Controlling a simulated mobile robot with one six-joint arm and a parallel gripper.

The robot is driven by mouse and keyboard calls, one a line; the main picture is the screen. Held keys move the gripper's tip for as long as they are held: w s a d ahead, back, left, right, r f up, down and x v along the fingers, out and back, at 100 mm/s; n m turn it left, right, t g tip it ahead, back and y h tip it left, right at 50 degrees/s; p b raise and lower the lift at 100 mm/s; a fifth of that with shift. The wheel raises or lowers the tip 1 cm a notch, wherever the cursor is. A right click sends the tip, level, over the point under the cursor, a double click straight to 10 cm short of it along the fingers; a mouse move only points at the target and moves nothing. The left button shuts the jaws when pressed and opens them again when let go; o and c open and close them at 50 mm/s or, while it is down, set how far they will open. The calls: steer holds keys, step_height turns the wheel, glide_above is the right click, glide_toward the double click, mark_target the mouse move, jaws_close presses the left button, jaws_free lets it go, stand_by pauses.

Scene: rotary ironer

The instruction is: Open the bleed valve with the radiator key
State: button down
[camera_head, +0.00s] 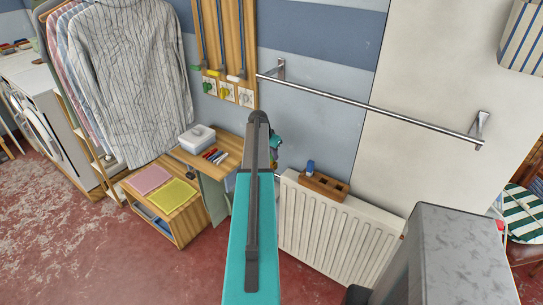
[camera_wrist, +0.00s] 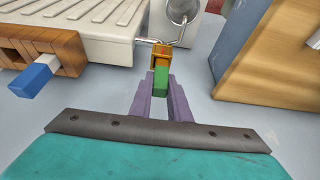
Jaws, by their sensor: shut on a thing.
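The white radiator (camera_head: 338,232) hangs on the wall just right of my arm. It also shows at the upper left of the wrist view (camera_wrist: 105,22). My gripper (camera_wrist: 165,95) has purple fingers shut on the green handle of a key (camera_wrist: 161,80). The key's brass-coloured head (camera_wrist: 162,58), with a small red mark, points at the radiator's end. A thin metal rod and a round silver fitting (camera_wrist: 182,12) lie just beyond the head. I cannot tell which part is the bleed valve, or whether the key touches it.
A wooden holder (camera_head: 333,190) with slots and a blue-handled tool (camera_head: 310,167) stands on the radiator. A metal rail (camera_head: 370,107) crosses the wall above. A wooden shelf (camera_head: 222,152) and a clothes rack with shirts (camera_head: 130,75) stand to the left.

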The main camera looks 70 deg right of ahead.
steer(key=shift+n+t, duration=0.9)
steer(key=shift+n, duration=1.1)
steer(key=shift+n+t, duration=0.7)
steer(key=shift+n, duration=1.3)
steer(key=shift+d+n+t+y+b, duration=0.1)
steer(key=shift+n+t+y+b, duration=0.25)
steer(key=shift+n, duration=0.7)
steer(key=shift+n+t+y+b, duration=0.25)
steer(key=shift+n+t+b, duration=0.1)
steer(key=shift+n, duration=0.7)
steer(key=n+y+b, duration=0.1)
steer(key=n, duration=0.3)
steer(key=shift+t, duration=0.4)
steer(key=c, duration=1.6)
jaws_free()
